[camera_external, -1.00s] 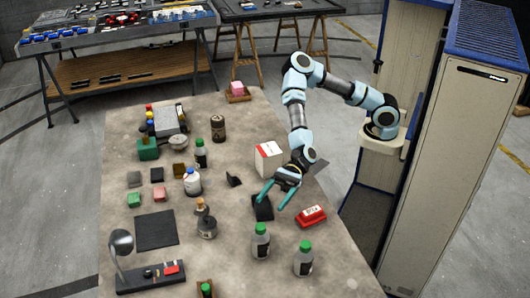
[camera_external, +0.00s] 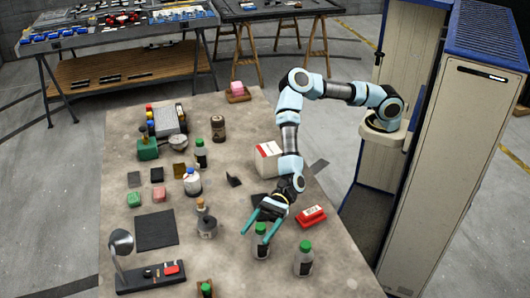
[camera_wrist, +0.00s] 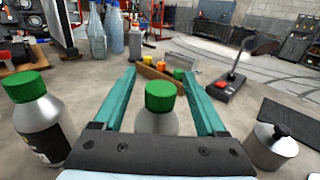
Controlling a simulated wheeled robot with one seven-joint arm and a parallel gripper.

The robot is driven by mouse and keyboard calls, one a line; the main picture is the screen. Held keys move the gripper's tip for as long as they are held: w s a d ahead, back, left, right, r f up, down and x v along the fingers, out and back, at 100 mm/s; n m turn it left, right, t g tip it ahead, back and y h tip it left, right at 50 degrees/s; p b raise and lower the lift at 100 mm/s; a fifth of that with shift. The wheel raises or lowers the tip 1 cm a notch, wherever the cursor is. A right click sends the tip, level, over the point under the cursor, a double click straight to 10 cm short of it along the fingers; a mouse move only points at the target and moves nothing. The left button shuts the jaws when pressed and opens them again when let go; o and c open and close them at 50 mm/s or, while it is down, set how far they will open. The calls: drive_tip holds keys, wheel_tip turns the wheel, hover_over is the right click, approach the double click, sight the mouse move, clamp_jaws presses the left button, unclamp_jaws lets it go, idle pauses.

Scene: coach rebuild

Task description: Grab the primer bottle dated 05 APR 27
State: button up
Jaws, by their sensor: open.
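A green-capped bottle (camera_external: 261,246) stands upright near the front of the table. In the wrist view this bottle (camera_wrist: 157,122) shows between my fingers, its lower part hidden by my gripper's palm. My gripper (camera_external: 256,231) is open and empty, its fingertips at about the bottle's cap; it also shows in the wrist view (camera_wrist: 156,73). I cannot tell whether the fingers touch the bottle. A second green-capped bottle (camera_external: 303,260) stands to the right, at left in the wrist view (camera_wrist: 40,128), with a dark label. A third green-capped bottle (camera_external: 201,157) stands farther back. No date is legible.
A grey can with a black knob (camera_external: 207,229) stands left of my gripper. A red box (camera_external: 311,216) lies to the right and a white box (camera_external: 268,161) behind. A lamp (camera_external: 121,244) and a dark mat (camera_external: 156,231) are farther left.

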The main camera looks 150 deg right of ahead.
drive_tip(key=shift+w, duration=0.75)
clamp_jaws()
idle(0.9)
